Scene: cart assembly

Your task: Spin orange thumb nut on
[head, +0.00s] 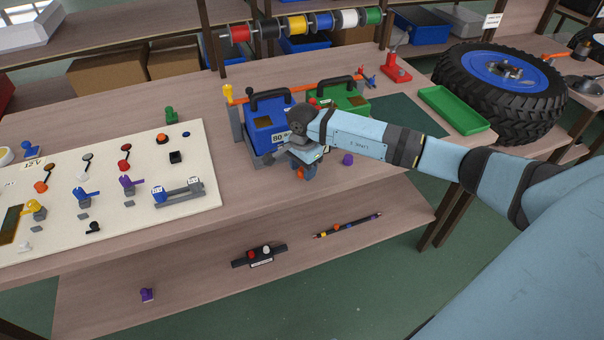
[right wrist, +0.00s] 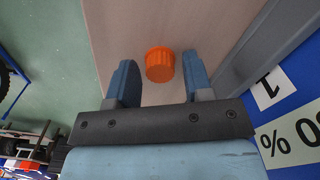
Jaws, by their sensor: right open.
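An orange thumb nut (right wrist: 160,64), a short ribbed cap, stands on the wooden table top in the right wrist view. It lies between the two fingers of my right gripper (right wrist: 159,68), which is open, with a gap on each side of the nut. In the head view, my right gripper (head: 303,168) is low at the table's front edge, in front of the blue battery (head: 262,132). A bit of orange shows between its fingers there; the rest is hidden. My left gripper is not in view.
A green battery (head: 349,98) stands beside the blue one. A purple knob (head: 347,159) sits right of my gripper. A pale parts board (head: 110,215) fills the table's left. A green tray (head: 453,110) and a large wheel (head: 500,85) stand at right.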

